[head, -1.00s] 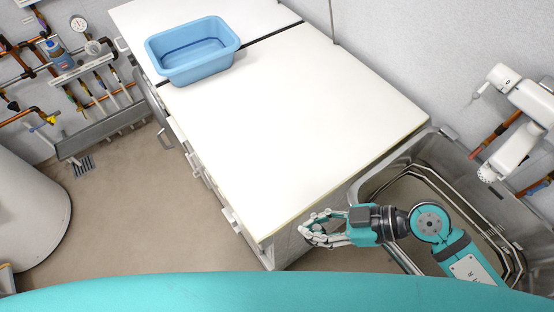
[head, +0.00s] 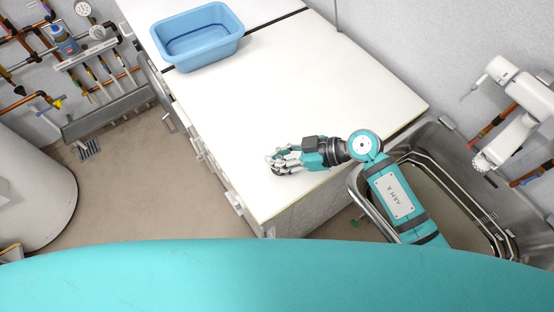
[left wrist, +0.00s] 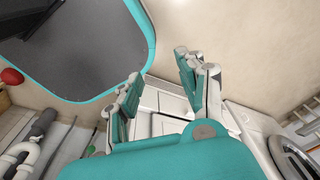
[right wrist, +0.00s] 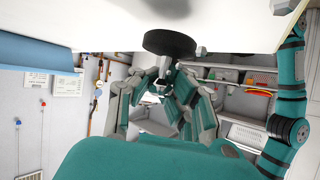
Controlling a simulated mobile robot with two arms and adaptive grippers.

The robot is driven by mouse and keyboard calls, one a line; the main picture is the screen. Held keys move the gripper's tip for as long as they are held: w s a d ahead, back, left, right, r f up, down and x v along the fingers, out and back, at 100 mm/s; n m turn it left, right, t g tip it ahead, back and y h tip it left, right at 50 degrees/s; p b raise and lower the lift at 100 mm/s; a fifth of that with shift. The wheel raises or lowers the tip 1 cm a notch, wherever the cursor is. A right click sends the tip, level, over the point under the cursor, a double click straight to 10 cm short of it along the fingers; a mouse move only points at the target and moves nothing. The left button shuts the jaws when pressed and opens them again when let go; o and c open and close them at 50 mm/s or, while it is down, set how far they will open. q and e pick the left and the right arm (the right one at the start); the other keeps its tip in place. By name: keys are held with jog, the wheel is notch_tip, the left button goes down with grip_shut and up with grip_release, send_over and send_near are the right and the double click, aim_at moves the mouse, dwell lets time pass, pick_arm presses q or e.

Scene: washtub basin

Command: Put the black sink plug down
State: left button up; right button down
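The black sink plug (right wrist: 170,43) shows in the right wrist view as a dark round disc at the fingertips of my right gripper (right wrist: 162,82). The fingers are closed around the small pale stem of the plug. The plug is close to the white worktop (right wrist: 110,22), with a soft shadow on it; I cannot tell whether they touch. In the head view my right gripper (head: 279,162) is over the front part of the worktop, and its hand mostly hides the plug. My left gripper (left wrist: 160,85) is open and empty, seen only in the left wrist view.
A blue washtub (head: 197,37) stands at the back left of the worktop. A metal sink basin (head: 440,160) lies to the right. Pipes and valves line the left wall. The middle of the worktop is clear.

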jog(key=shift+f, duration=0.95)
pick_arm(q)
jog(key=s, duration=0.2)
jog(key=shift+s+a, duration=0.1)
jog(key=shift+s, duration=0.2)
pick_arm(e)
jog(key=shift+f, duration=0.15)
jog(key=c, duration=1.4)
grip_release()
pick_arm(q)
jog(key=shift+w, duration=0.55)
pick_arm(e)
jog(key=b+v, duration=0.1)
jog(key=v, duration=1)
jog(key=shift+s+d, duration=0.15)
jog(key=shift+d, duration=0.05)
pick_arm(q)
jog(key=shift+s+f, duration=0.15)
jog(key=shift+f, duration=0.6)
pick_arm(e)
jog(key=shift+d+r, duration=0.3)
jog(key=shift+r, duration=0.05)
